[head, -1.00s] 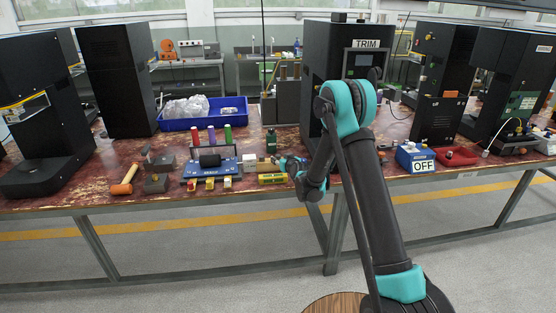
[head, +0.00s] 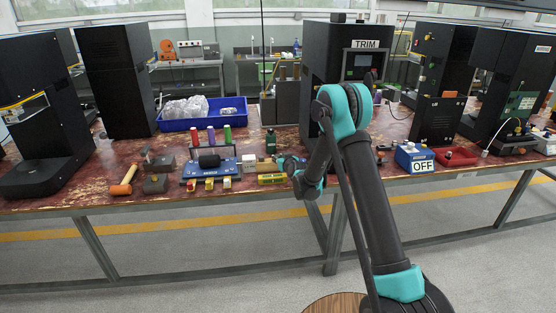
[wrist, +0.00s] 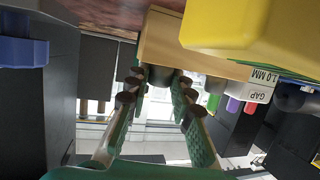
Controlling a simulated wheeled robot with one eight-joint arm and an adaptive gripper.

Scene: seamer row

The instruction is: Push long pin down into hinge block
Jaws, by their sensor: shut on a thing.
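In the head view, my gripper (head: 281,164) is low over the table beside the tan and yellow blocks (head: 271,179). Dark grey metal blocks (head: 156,184) lie farther left; I cannot tell which block is the hinge block.
A blue fixture (head: 208,172) with a black roller stands left of my gripper. A yellow body (wrist: 245,30) is close to the fingers. The black TRIM machine (head: 318,75) rises behind my arm.

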